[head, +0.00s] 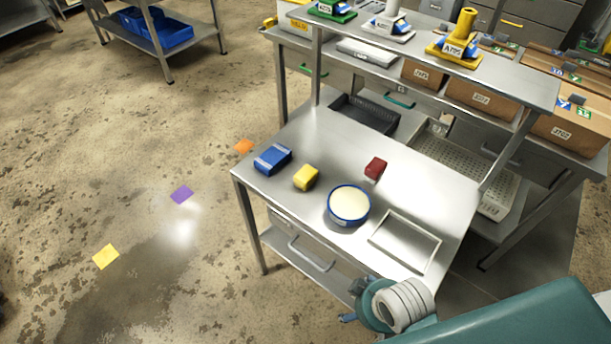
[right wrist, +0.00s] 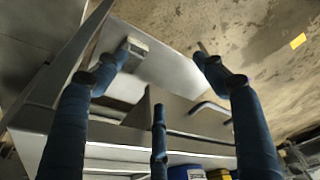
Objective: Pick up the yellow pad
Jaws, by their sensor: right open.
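A small yellow block-shaped pad (head: 306,177) lies on the steel worktable (head: 285,202), between a blue box and a round blue tin. A flat yellow square (head: 106,256) also lies on the floor at the left; a yellow square shows at the upper right of the right wrist view (right wrist: 298,41). My right gripper (head: 352,300) is at the table's near right edge, below and right of the yellow pad and apart from it. In the right wrist view its blue fingers (right wrist: 168,62) are spread with nothing between them. My left gripper is not in view.
The blue box (head: 272,159), red block (head: 375,168), cream-topped blue tin (head: 348,206) and a shallow metal tray (head: 405,241) share the tabletop. A raised shelf (head: 520,88) with colored stands is behind. Open floor lies to the left.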

